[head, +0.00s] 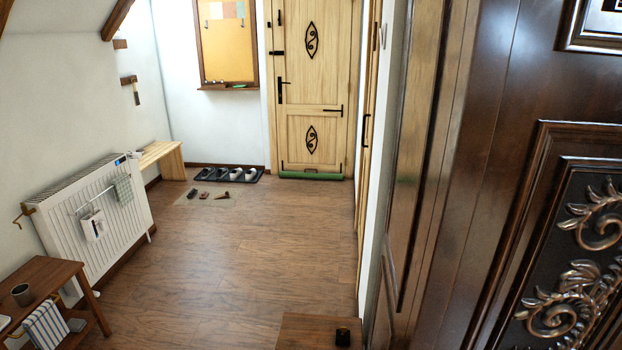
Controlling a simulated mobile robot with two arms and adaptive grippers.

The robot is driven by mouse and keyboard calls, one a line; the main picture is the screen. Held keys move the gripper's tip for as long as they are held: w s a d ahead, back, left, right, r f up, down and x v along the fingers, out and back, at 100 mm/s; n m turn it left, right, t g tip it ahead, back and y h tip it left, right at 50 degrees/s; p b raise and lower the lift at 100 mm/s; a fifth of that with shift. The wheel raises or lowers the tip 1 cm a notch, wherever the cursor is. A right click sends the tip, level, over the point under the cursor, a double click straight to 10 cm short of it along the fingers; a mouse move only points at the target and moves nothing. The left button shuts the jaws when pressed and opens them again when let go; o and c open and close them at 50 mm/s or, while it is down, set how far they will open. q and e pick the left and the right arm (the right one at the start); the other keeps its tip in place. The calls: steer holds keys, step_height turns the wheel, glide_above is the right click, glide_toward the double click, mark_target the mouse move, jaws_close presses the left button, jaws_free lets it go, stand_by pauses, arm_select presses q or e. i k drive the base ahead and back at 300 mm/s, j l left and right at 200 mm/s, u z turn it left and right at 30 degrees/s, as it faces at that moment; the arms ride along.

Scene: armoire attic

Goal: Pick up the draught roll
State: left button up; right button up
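A green draught roll (311,175) lies on the floor along the bottom of the pale wooden door (311,120) at the far end of the room. It is long and thin and runs nearly the full width of the door. Neither of my grippers is in the head view.
A dark carved armoire (495,200) fills the right side close by. A low wooden surface (310,335) with a dark cup is at the bottom. A white radiator (95,215), side table (45,285) and bench (162,158) line the left. Shoes on a tray (262,176) stand left of the door. The middle floor is clear.

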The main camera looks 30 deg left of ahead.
mark_target(289, 174)
steer(key=i+j+u, duration=0.15)
steer(key=j+u, duration=0.3)
steer(key=i+j+u, duration=0.2)
steer(key=u, duration=0.2)
steer(key=i+j+u, duration=0.25)
steer(key=u, duration=0.2)
steer(key=i+j+u, duration=0.25)
steer(key=u, duration=0.2)
steer(key=i+j+u, duration=0.3)
steer(key=i, duration=0.15)
steer(key=i+u, duration=0.35)
steer(key=i+z, duration=0.35)
steer(key=i, duration=0.15)
steer(key=i+z, duration=0.35)
steer(key=i, duration=0.15)
steer(key=i+j+z, duration=0.3)
steer(key=i, duration=0.2)
steer(key=i+l+z, duration=0.25)
steer(key=i, duration=1)
steer(key=i+z, duration=0.25)
steer(key=i, duration=1)
